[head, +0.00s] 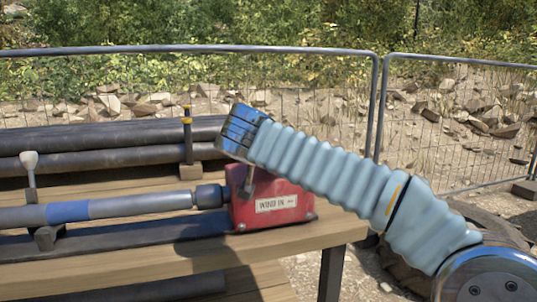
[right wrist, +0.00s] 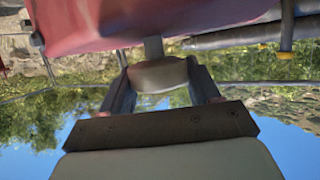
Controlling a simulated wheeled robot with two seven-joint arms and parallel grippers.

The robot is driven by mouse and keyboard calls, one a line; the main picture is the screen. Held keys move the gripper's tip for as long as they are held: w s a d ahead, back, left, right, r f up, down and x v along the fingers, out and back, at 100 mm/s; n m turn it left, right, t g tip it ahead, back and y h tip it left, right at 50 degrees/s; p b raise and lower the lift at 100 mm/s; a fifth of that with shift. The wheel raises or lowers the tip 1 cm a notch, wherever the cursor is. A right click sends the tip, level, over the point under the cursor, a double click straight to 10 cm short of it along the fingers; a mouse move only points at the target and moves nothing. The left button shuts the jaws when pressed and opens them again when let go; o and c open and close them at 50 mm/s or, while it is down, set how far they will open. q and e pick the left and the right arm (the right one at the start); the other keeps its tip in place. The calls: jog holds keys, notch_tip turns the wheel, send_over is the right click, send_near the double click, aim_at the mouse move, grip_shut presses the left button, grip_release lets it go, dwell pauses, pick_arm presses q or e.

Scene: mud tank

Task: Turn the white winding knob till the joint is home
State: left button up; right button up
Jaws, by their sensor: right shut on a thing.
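The red winding box (head: 270,203) marked "WIND IN" stands on the wooden bench at the right end of the pipe run. A grey pipe (head: 140,204) with a blue band (head: 68,211) lies level. Its dark collar (head: 209,195) is close against the box's left side. My right arm comes in from the right, and my right gripper (head: 247,180) is over the top of the box. In the right wrist view its jaws are shut on the pale winding knob (right wrist: 158,76), one finger on each side. The knob is hidden in the head view. My left gripper is out of view.
A white-topped lever (head: 30,162) stands upright by the pipe at the left. Large dark pipes (head: 100,140) and a yellow-topped post (head: 187,135) are behind the bench (head: 130,262). A wire fence (head: 440,125) runs behind everything.

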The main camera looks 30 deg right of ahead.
jog(key=m+g+h+p, duration=0.1)
jog(key=m+g, duration=0.1)
jog(key=m+g+h+p, duration=0.2)
jog(key=shift+a+r+m, duration=0.15)
jog(key=shift+m, duration=0.15)
jog(key=shift+m+g+h+p, duration=0.6)
jog(key=shift+m+g+p, duration=0.25)
jog(key=shift+g, duration=0.25)
jog(key=m+g+p, duration=0.1)
jog(key=m+g, duration=0.2)
jog(key=shift+h, duration=0.3)
jog(key=shift+m+g+p, duration=0.55)
jog(key=shift+m+g, duration=0.4)
jog(key=shift+g, duration=0.35)
jog(key=shift+f, duration=0.2)
jog(key=o, duration=1)
